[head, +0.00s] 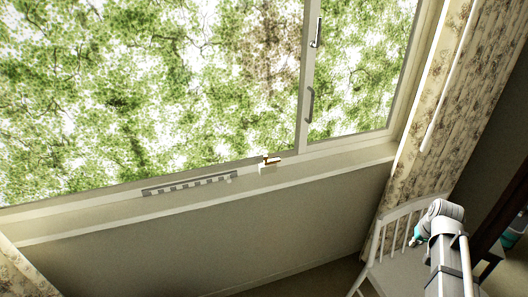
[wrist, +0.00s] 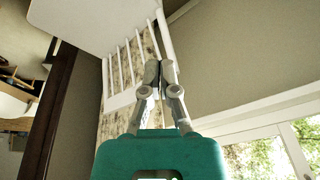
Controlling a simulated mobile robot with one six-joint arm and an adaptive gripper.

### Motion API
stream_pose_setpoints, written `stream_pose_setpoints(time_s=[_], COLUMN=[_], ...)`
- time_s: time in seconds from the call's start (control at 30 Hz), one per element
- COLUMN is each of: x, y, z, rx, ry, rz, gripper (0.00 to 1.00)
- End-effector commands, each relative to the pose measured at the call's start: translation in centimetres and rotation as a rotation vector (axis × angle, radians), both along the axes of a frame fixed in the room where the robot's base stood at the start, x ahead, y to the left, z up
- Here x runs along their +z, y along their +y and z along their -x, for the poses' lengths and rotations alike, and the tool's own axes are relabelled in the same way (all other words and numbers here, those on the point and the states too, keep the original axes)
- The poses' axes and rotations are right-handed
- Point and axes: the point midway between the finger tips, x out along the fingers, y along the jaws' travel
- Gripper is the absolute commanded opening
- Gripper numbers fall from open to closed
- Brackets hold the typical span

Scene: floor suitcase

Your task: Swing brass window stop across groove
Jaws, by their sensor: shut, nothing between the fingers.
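The brass window stop (head: 271,160) sits on a small pale block (head: 267,169) on the window sill, close to the frame post between the panes. Its exact angle to the groove is too small to tell. In the head view my arm is at the lower right, in front of the chair.
A white slatted chair (head: 395,240) stands at the lower right and also shows in the wrist view (wrist: 122,99). A patterned curtain (head: 450,130) hangs right of the window. Two dark handles are on the window frame, one of them low (head: 309,104). The space before the sill is clear.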

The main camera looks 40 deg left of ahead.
Motion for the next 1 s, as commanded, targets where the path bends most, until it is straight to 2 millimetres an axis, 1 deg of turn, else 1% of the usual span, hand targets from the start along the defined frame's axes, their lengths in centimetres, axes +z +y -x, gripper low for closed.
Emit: stream_pose_setpoints(time_s=[0.03,0.17,0.2,0.27,0.3,0.37,0.5,0.77,0.8,0.87,0.9,0.97,1.0], x=[0.5,1.1,1.4,1.7,1.9,2.3,3.1,4.7,4.9,5.3,5.5,5.9,6.2], y=[1.9,6.2,7.6,9.7,11.2,13.3,18.4,28.3,29.9,32.3,33.9,36.2,37.8], z=[-1.1,-2.6,-3.0,-3.6,-3.9,-4.4,-5.2,-5.9,-5.8,-5.7,-5.6,-5.4,-5.2], rx=[0.03,0.099,0.122,0.153,0.174,0.207,0.28,0.411,0.432,0.461,0.481,0.511,0.529], ry=[-0.012,-0.045,-0.056,-0.07,-0.081,-0.095,-0.131,-0.195,-0.204,-0.219,-0.228,-0.243,-0.252], rz=[-0.008,-0.03,-0.038,-0.048,-0.056,-0.067,-0.092,-0.145,-0.153,-0.166,-0.174,-0.186,-0.195], gripper=[0.0,0.0,0.0,0.0,0.0,0.0,0.0,0.0,0.0,0.0,0.0,0.0,0.0])
